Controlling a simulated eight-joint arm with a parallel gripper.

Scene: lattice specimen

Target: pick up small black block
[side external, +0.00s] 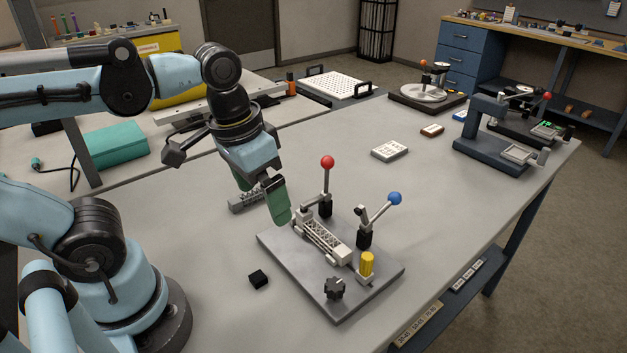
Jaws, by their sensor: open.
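The small black block (259,278) lies on the grey table, just left of the metal fixture plate and apart from it. My gripper (262,205), with green fingers, is open and above the table, behind and above the block. The right finger shows in front of the left end of the fixture. The left finger is partly hidden behind my wrist. A grey lattice bar (246,201) lies on the table behind the fingers. Nothing is seen held between the fingers.
The fixture plate (330,285) carries a clamped lattice piece (322,238), a red-knobbed lever (327,163), a blue-knobbed lever (394,199), a yellow cylinder (366,264) and a black knob (334,288). The table is clear around the block's front. A blue press (490,140) stands far right.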

